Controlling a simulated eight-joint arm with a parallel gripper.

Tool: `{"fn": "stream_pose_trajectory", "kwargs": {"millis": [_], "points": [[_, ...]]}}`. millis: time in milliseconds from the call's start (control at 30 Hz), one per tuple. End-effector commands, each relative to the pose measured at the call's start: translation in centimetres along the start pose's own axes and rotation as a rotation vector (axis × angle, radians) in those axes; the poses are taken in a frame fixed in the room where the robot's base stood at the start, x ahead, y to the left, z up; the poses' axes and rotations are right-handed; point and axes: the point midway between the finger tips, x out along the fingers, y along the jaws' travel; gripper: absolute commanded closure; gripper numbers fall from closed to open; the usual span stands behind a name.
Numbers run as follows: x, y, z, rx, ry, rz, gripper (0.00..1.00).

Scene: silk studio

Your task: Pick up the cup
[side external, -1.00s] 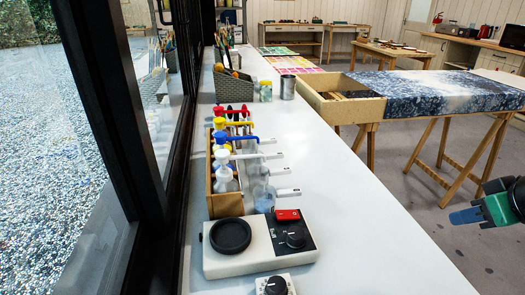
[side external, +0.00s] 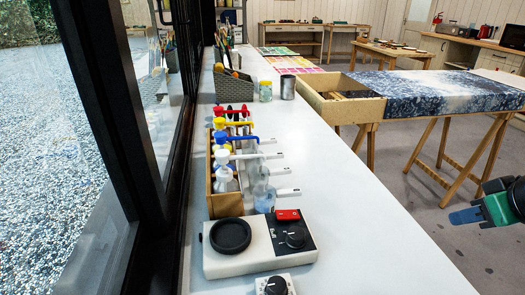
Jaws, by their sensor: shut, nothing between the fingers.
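No single thing is clearly the cup. A grey metal cup-like can (side external: 288,87) stands upright on the far part of the white counter (side external: 330,190), right of a small glass jar (side external: 265,91). A clear, bluish cup-shaped vessel (side external: 264,198) stands nearer, beside the wooden bottle rack (side external: 226,203). My gripper (side external: 462,216) shows at the right edge, off the counter over the floor, with blue fingertips together and nothing held. It is well apart from all of these vessels.
A white device with a round black plate (side external: 231,237) and a small dial unit (side external: 270,285) sit at the near end. A grey basket (side external: 233,88) holds tools. A trestle table with blue cloth (side external: 440,88) stands behind. The counter's right side is clear.

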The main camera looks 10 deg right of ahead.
Motion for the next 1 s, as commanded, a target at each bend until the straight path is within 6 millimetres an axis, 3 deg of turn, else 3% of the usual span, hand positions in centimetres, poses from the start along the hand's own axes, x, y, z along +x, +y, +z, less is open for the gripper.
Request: {"fn": "stream_pose_trajectory", "kwargs": {"millis": [267, 633, 867, 1000], "points": [[0.0, 0.0, 0.0, 0.0, 0.0, 0.0, 1.0], [0.0, 0.0, 0.0, 0.0, 0.0, 0.0, 0.0], [0.0, 0.0, -0.1, 0.0, -0.001, 0.0, 0.0], [-0.1, -0.6, -1.5, 0.0, -0.014, -0.007, 0.0]]}}
